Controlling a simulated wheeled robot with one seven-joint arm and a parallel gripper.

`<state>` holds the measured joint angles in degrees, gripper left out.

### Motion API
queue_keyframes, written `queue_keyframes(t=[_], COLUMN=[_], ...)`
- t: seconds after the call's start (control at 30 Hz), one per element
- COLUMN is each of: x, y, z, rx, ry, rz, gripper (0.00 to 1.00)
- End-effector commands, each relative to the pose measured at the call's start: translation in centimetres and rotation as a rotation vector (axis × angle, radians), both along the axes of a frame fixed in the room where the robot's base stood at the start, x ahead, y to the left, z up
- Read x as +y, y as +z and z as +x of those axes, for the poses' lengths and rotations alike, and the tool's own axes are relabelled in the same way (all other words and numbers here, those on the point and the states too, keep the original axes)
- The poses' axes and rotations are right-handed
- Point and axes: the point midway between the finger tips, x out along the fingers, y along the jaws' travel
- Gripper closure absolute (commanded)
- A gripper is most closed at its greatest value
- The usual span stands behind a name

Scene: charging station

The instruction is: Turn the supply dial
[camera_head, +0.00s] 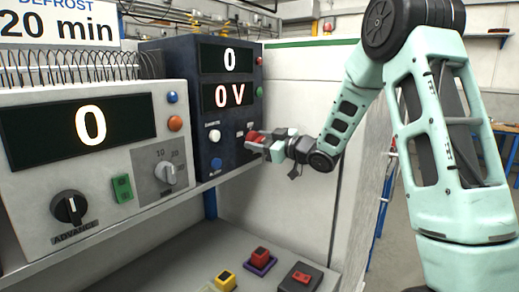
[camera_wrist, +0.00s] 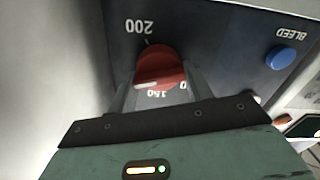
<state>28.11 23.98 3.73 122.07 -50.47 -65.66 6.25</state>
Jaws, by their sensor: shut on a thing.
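The red dial (camera_wrist: 160,64) sits on the face of the dark blue unit. My gripper (camera_wrist: 158,88) is shut on the dial, one finger on each side. In the head view my gripper (camera_head: 262,147) reaches the unit's right side and largely hides the dial. The dark blue unit (camera_head: 203,181) has two displays, reading 0 (camera_head: 229,59) and 0 V (camera_head: 229,96).
A blue BLEED button (camera_wrist: 284,57) is beside the dial. The grey unit (camera_head: 100,167) to the left has a black ADVANCE knob (camera_head: 69,207), a grey knob (camera_head: 165,173) and a green switch (camera_head: 122,189). A pale panel (camera_head: 290,190) stands behind my arm.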

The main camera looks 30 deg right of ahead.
Motion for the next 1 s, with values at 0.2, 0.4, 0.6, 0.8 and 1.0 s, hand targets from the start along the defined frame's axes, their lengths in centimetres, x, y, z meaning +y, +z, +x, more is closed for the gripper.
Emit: queue_keyframes(t=[0.2, 0.4, 0.6, 0.8, 1.0], x=[0.00, -0.01, -0.01, -0.01, -0.11], y=[-0.24, -0.19, -0.20, -0.13, -0.10], z=[-0.05, -0.06, -0.06, -0.03, -0.25], rx=[-0.006, -0.007, -0.005, -0.008, -0.009], ry=[0.000, 0.000, -0.001, 0.000, -0.001], rz=[-0.028, -0.031, -0.030, -0.030, -0.030], gripper=[0.73, 0.73, 0.45, 0.29, 0.29])
